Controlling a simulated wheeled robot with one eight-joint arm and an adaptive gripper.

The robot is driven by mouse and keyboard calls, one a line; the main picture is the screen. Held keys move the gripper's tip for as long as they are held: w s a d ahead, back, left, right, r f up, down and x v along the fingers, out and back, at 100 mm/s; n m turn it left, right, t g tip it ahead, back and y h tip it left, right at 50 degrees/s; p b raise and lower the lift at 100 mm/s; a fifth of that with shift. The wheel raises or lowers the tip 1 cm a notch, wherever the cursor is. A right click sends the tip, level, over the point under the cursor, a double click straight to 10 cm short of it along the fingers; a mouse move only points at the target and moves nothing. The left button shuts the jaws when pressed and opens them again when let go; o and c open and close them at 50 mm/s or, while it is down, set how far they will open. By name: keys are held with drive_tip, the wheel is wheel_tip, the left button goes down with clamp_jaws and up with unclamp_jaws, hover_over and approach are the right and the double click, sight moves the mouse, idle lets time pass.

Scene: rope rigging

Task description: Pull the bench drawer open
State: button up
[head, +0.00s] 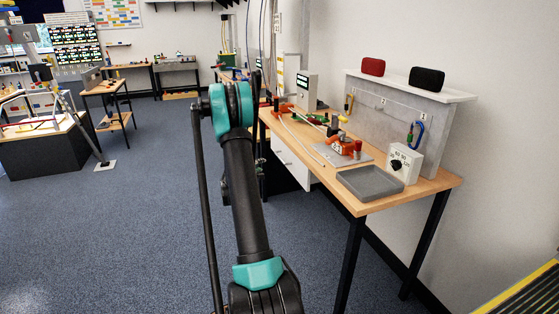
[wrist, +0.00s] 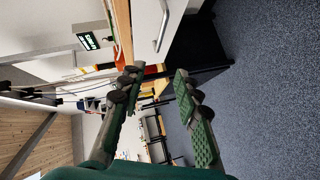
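The bench drawer (head: 291,168) is a white front under the left part of the wooden bench top, and looks closed. In the wrist view, which is turned on its side, the white drawer front (wrist: 146,22) shows at the top with a slim bar handle (wrist: 162,30). My gripper (wrist: 156,74) has its two green, dark-padded fingers spread apart with nothing between them. The handle lies beyond the fingertips, apart from them. In the head view my arm hides the gripper.
The bench top (head: 350,207) carries a grey tray (head: 370,184), a white box with a dial (head: 403,163) and orange clamp parts (head: 343,147). A dark bench leg (head: 350,262) stands at the front. Open blue floor (head: 120,240) lies to the left.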

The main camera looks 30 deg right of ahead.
drive_tip(key=n+h, duration=0.1)
drive_tip(key=n, duration=0.1)
approach(280, 159)
drive_tip(key=shift+t, duration=0.4)
drive_tip(key=x, duration=1.1)
drive_tip(key=shift+w+f, duration=0.2)
drive_tip(key=shift+f, duration=0.15)
clamp_jaws()
